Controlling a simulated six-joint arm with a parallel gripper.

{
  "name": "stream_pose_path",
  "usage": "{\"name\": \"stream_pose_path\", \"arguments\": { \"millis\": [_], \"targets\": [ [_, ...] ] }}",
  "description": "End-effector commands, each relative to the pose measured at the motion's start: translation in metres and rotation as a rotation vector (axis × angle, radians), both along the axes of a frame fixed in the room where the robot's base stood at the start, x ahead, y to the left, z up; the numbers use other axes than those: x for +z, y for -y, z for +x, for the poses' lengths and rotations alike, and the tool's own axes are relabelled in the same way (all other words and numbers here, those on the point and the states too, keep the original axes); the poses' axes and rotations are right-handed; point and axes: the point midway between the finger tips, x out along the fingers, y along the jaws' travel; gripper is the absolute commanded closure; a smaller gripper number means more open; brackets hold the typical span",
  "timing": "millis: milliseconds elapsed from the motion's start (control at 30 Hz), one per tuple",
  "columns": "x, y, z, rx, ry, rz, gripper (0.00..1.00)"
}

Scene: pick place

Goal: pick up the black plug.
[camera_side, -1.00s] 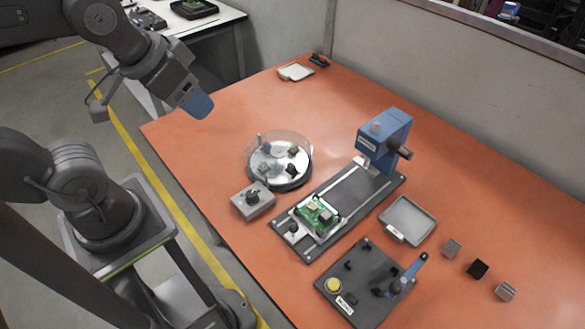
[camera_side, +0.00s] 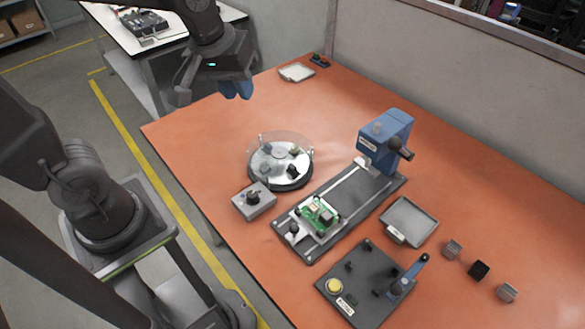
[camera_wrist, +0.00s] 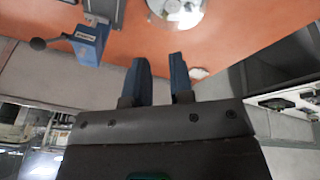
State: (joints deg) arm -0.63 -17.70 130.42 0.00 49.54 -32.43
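A small black piece (camera_side: 293,170) lies on the round dish (camera_side: 270,179) among other small dark and grey pieces, under a clear cover. A black block (camera_side: 479,271) also stands at the right of the table between two grey blocks. I cannot tell for sure which one is the plug. My gripper (camera_side: 236,89) is high above the back left of the table, well away from both. In the wrist view its two blue fingers (camera_wrist: 160,78) are apart with nothing between them. The dish (camera_wrist: 180,12) shows at the top edge there.
A blue press (camera_side: 385,140) stands on a grey rail base with a green circuit board (camera_side: 318,214). A grey tray (camera_side: 409,221), a control panel (camera_side: 368,285) and a grey knob box (camera_side: 254,201) are nearby.

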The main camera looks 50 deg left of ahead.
Motion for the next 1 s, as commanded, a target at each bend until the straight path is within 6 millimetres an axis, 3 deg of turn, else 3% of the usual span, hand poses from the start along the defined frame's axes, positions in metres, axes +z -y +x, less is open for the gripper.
{"name": "stream_pose_path", "arguments": {
  "millis": [200, 400, 633, 767, 1000],
  "targets": [
    [-0.050, -0.004, 0.063, 0.407, -0.138, -0.099, 0.79],
    [-0.107, -0.007, 0.104, 0.753, -0.234, -0.144, 0.79],
    [-0.145, -0.009, 0.123, 0.960, -0.280, -0.155, 0.79],
    [-0.158, -0.009, 0.124, 0.984, -0.285, -0.155, 0.79],
    [-0.204, -0.008, 0.123, 0.983, -0.287, -0.154, 0.79]
  ]
}}
